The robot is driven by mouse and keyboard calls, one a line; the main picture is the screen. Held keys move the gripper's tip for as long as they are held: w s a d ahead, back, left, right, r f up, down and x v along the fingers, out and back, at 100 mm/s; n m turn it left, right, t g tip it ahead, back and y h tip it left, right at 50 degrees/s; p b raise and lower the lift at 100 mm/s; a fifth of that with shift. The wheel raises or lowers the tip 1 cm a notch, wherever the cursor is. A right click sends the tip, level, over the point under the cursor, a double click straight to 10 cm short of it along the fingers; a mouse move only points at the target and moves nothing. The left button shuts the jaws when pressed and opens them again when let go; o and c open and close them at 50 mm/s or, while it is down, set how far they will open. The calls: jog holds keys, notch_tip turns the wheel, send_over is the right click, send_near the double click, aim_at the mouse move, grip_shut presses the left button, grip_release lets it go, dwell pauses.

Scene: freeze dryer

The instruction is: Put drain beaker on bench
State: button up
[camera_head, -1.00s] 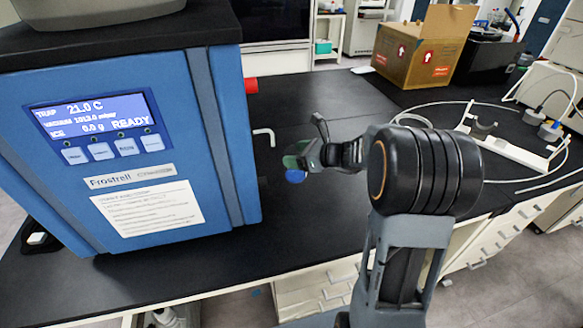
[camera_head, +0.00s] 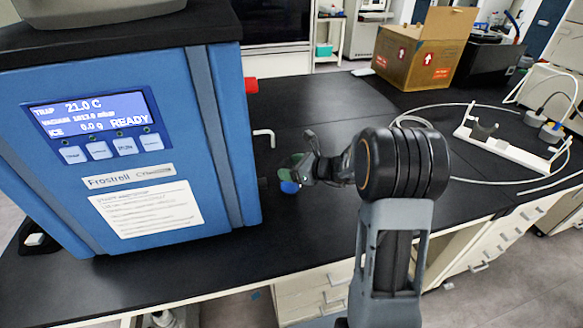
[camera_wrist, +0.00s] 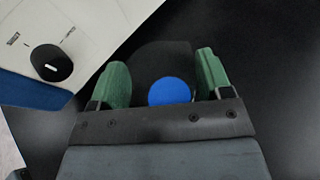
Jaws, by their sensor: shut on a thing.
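The drain beaker shows mainly as a blue patch (camera_head: 289,187) just below my gripper (camera_head: 291,166), at the right side of the blue freeze dryer (camera_head: 225,150). In the wrist view the blue round part of the beaker (camera_wrist: 170,91) sits between the two green fingers of my gripper (camera_wrist: 162,72), with a dark rounded shape around it. My gripper is shut on the beaker. The beaker's walls are hard to make out. The beaker is over or on the black bench (camera_head: 300,235); I cannot tell whether its base touches.
A bent white drain pipe (camera_head: 266,136) and a red fitting (camera_head: 250,85) stick out of the dryer's right side. A white stand (camera_head: 505,145) with a looped hose lies at right. A cardboard box (camera_head: 420,60) stands at the back. The bench in front of my gripper is clear.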

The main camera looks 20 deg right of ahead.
jog(key=o, duration=0.9)
jog(key=shift+f, duration=0.15)
jog(key=o, duration=0.4)
jog(key=shift+o, duration=0.2)
